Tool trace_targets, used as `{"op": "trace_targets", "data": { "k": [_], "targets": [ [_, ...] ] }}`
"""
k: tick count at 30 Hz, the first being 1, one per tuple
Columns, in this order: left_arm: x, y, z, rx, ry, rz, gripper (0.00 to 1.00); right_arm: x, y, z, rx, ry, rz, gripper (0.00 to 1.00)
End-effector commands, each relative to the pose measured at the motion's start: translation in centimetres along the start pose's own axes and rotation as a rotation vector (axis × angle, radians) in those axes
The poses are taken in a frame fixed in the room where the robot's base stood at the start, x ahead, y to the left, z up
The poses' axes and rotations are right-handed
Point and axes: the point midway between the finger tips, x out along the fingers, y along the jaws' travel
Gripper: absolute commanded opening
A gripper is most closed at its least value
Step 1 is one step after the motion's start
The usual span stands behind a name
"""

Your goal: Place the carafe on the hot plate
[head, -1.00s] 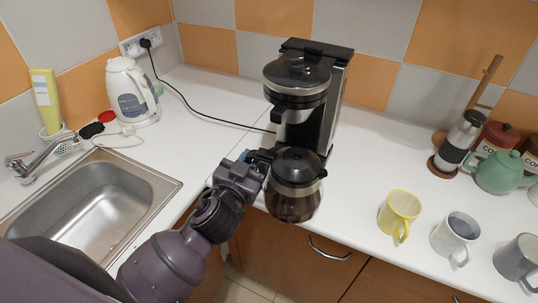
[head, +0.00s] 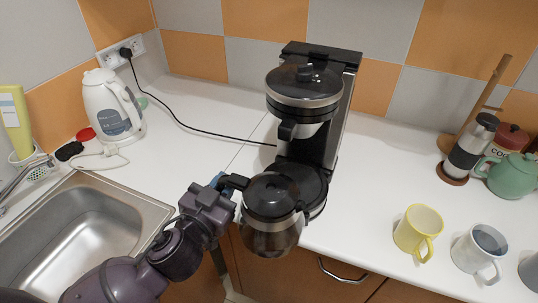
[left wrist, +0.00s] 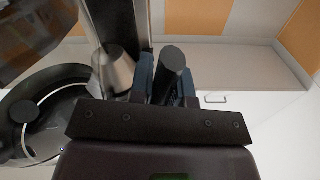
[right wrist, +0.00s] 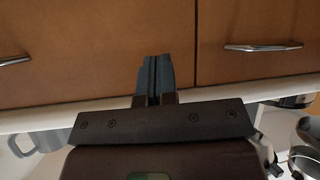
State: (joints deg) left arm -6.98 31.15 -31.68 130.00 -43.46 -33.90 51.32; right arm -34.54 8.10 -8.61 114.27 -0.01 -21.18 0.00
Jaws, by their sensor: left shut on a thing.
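The carafe (head: 268,235) has a dark glass body and a black lid. In the head view it hangs upright in front of the counter edge, in front and to the left of the hot plate (head: 300,185). The hot plate is the round dark base of the black coffee maker (head: 308,95); the carafe lid hides its front left part. My left gripper (head: 220,184) is shut on the carafe's handle. The carafe lid also shows at the left of the left wrist view (left wrist: 65,82), beside my left gripper (left wrist: 165,78). My right gripper (right wrist: 155,75) is shut and empty in front of the drawer fronts.
A yellow mug (head: 417,230) and a white mug (head: 478,252) stand right of the coffee maker. A sink (head: 85,235) is at the left, with a white kettle (head: 112,105) behind it. A black cord crosses the counter.

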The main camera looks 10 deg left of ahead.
Motion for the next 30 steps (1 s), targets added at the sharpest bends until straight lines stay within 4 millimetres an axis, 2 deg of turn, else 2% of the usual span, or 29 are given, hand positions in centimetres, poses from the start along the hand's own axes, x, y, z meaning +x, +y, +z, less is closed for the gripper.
{"op": "trace_targets", "data": {
  "k": [1, 15, 19, 26, 30],
  "targets": [
    [1.0, -0.1, -0.5, 0.001, 0.007, -0.001, 0.00, -0.3, 0.1, -0.1, 0.000, -0.002, 0.001, 0.00],
    [9.3, -0.1, -0.4, 0.000, 0.005, -0.001, 0.00, -0.7, 0.2, -1.0, -0.002, 0.000, 0.001, 0.00],
    [10.8, -0.1, -0.3, 0.000, 0.004, -0.001, 0.00, -0.5, 0.2, -1.3, -0.003, 0.004, 0.000, 0.00],
    [12.0, -0.1, -0.3, -0.001, 0.004, -0.001, 0.00, -0.3, 0.2, -1.7, -0.004, 0.010, -0.001, 0.00],
    [13.8, -0.1, -0.4, 0.000, 0.005, -0.001, 0.00, -0.5, 0.2, -1.8, -0.003, 0.010, -0.001, 0.00]
  ]
}}
